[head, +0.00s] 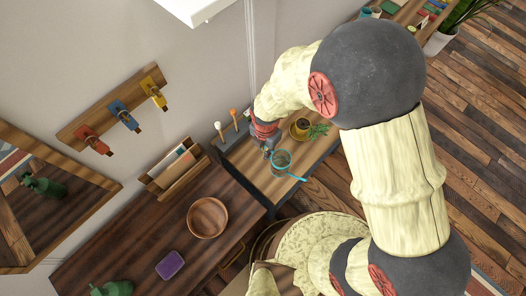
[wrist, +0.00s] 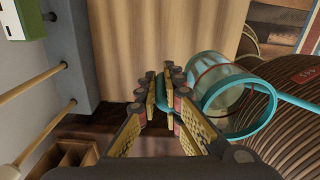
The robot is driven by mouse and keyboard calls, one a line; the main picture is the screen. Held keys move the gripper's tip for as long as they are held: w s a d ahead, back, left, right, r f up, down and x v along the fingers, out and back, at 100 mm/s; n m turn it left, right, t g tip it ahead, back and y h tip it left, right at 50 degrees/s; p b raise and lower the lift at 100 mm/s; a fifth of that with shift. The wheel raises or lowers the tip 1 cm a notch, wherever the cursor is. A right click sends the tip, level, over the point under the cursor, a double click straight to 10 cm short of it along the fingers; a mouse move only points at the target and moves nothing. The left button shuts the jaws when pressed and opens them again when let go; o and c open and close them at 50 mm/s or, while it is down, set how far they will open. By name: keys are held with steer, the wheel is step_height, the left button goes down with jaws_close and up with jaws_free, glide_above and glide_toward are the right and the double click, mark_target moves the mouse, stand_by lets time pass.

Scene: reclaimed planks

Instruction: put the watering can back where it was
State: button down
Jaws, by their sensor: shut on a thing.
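The watering can (head: 281,160) is a clear, teal-rimmed vessel with a thin teal spout pointing right. In the head view it appears over the front part of the light wooden surface (head: 262,176). In the wrist view the can (wrist: 236,104) is tilted to the right of the fingers, and its teal handle (wrist: 160,88) lies between them. My gripper (head: 268,149) is shut on the handle; its fingers (wrist: 164,92) also show in the wrist view. Whether the can's base touches the surface cannot be told.
A potted plant (head: 301,130) stands just beyond the can. A grey rack (head: 232,138) with upright-handled tools is at the wall side. A dark table (head: 150,225) carries a wooden bowl (head: 207,217), a letter holder (head: 174,168) and a purple item (head: 170,265). A brown ribbed object (wrist: 285,115) shows below the can.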

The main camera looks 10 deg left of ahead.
steer(key=shift+w+a+f, duration=0.25)
steer(key=shift+w+f, duration=0.15)
steer(key=shift+f, duration=0.1)
steer(key=shift+w+a+f, duration=0.25)
steer(key=shift+w+f, duration=0.1)
steer(key=shift+f, duration=0.15)
steer(key=shift+w+a+f+b, duration=0.15)
steer(key=shift+w+f+b, duration=0.15)
steer(key=shift+f, duration=0.2)
steer(key=shift+f+b, duration=0.45)
steer(key=shift+f, duration=0.85)
steer(key=shift+f, duration=0.2)
steer(key=c, duration=2)
jaws_free()
steer(key=shift+s, duration=0.15)
steer(key=shift+o, duration=0.2)
